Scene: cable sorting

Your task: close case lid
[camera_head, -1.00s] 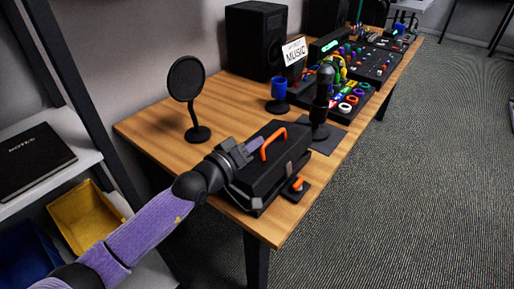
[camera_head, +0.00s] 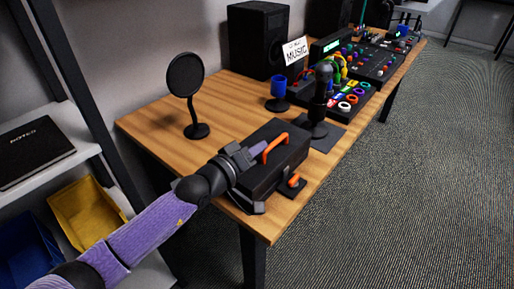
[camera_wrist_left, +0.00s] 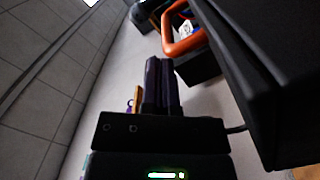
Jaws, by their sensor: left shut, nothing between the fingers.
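The black case (camera_head: 277,155) with an orange handle (camera_head: 268,148) stands near the front end of the wooden table. Its lid looks down on the body in the head view, but I cannot tell whether it is fully closed. My left gripper (camera_head: 258,149) is shut and empty at the case's top, close to the orange handle. In the left wrist view the shut fingers (camera_wrist_left: 161,86) are beside the dark case (camera_wrist_left: 270,70), with the orange handle (camera_wrist_left: 184,40) beyond them. My right gripper is not in view.
A pop filter (camera_head: 186,76) stands left of the case on the table (camera_head: 160,122). A microphone (camera_head: 320,95), a blue cup (camera_head: 278,88) and a speaker (camera_head: 257,40) stand behind it. An orange-topped piece (camera_head: 294,180) is at the case's right. Bare wood lies left of the case.

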